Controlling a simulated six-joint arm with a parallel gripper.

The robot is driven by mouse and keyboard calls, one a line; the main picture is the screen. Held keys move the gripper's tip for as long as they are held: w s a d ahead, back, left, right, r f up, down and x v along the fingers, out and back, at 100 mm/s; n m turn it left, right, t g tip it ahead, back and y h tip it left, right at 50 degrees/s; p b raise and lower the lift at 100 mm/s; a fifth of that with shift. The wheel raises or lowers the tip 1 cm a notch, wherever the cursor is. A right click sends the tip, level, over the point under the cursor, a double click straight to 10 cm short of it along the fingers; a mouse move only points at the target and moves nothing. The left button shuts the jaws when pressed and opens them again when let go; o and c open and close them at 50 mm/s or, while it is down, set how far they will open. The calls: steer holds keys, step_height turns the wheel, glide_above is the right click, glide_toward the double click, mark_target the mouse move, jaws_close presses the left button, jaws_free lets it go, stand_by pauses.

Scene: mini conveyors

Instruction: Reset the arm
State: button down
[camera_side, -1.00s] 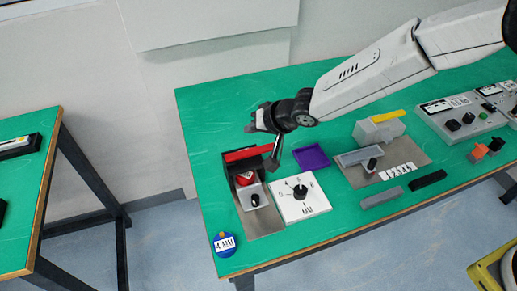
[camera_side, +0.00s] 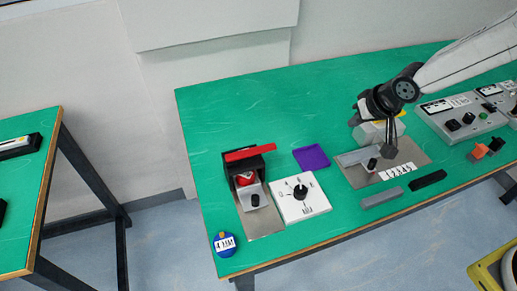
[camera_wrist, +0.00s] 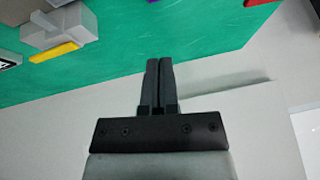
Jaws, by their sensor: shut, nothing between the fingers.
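My gripper (camera_side: 389,150) is shut and empty. In the side view it hangs above the right part of the green table (camera_side: 240,110), in front of the grey block machine with the yellow bar, which it partly hides. In the wrist view my gripper's two dark fingers (camera_wrist: 157,70) lie together, with the green table top and the pale wall beyond them.
A black-and-red device (camera_side: 248,170), a white dial plate (camera_side: 300,199) and a purple tray (camera_side: 311,157) stand on the left of the table. Grey (camera_side: 381,198) and black (camera_side: 428,180) bars lie near the front edge. Control boxes (camera_side: 462,117) stand at right.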

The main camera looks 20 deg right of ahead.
steer(key=s+d+g, duration=0.1)
steer(key=s+d, duration=0.3)
steer(key=s, duration=0.3)
steer(key=s+d+n+g+h, duration=0.1)
steer(key=s+d+g, duration=0.1)
steer(key=s+d, duration=0.3)
steer(key=shift+s+d, duration=0.3)
steer(key=shift+s, duration=0.95)
